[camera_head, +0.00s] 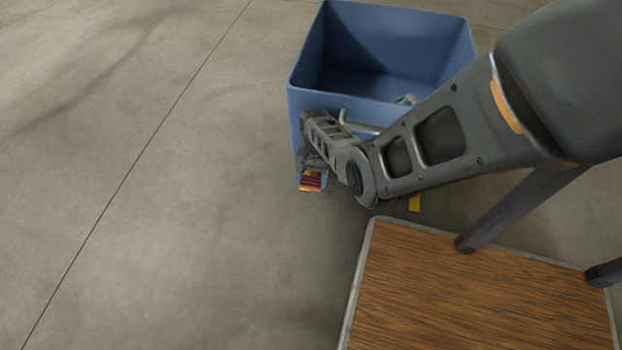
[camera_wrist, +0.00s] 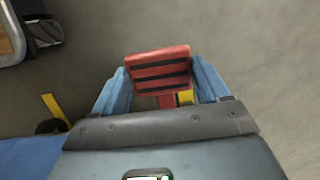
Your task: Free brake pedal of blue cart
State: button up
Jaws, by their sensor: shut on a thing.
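The brake pedal (camera_wrist: 160,72) is red with dark ribs and sits low at the cart's near left corner. It also shows in the head view (camera_head: 312,183). My gripper (camera_wrist: 163,80) is shut on the pedal, with one light blue finger on each side. A yellow part (camera_wrist: 185,97) shows behind the pedal. The pedal's mount is mostly hidden by my gripper.
A wood-topped platform (camera_head: 470,290) with grey edging and dark posts stands at the lower right, close to my arm. A metal handle bar (camera_head: 360,127) crosses the cart's near side. The floor at left is clear.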

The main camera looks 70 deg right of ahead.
jog(key=shift+d, duration=0.15)
jog(key=o, duration=1.5)
jog(key=shift+f, duration=0.1)
